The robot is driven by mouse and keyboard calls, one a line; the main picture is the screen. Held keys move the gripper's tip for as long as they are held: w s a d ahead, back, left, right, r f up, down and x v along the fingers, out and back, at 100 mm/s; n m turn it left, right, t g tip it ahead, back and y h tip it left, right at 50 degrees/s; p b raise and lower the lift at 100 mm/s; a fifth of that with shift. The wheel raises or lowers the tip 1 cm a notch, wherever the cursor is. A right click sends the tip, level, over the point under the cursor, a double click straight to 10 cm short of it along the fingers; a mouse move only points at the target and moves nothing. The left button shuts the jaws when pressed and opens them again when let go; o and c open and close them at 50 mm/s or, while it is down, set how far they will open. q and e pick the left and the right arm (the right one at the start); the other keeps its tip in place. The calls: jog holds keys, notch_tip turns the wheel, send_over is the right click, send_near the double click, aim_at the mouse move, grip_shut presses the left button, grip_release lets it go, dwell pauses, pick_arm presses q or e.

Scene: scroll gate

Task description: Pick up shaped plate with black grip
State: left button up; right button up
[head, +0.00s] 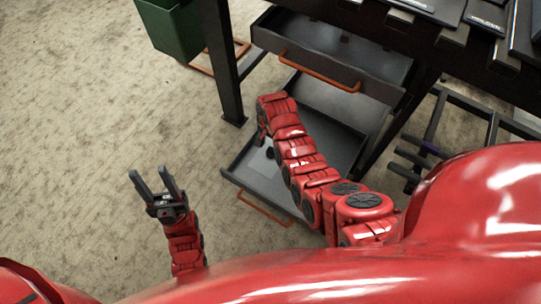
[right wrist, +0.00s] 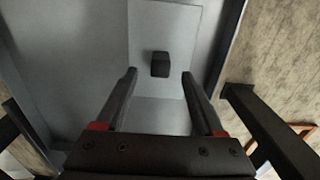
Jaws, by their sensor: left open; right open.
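In the right wrist view, a light grey plate (right wrist: 163,28) lies flat in the grey lower drawer (right wrist: 60,45). A small black block-shaped grip (right wrist: 160,65) stands on it. My right gripper (right wrist: 159,76) is open and points down at the plate, with the grip between its fingertips in the picture; I cannot tell the remaining height. In the head view, my right arm reaches into the open lower drawer (head: 335,140) and hides most of the plate and my right gripper. My left gripper (head: 148,172) is open and empty above the carpet at the left.
An open upper drawer (head: 345,48) with an orange handle (head: 320,73) hangs above the lower one. A black table leg (head: 224,65) stands left of the drawers. A green bin (head: 170,28) is at the top left. The carpet at left is clear.

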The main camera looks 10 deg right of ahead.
aim_at(270, 150)
notch_tip(270, 150, down, 5)
jog(key=shift+b, duration=0.85)
grip_shut()
jog(key=shift+r, duration=0.1)
dwell(0.7)
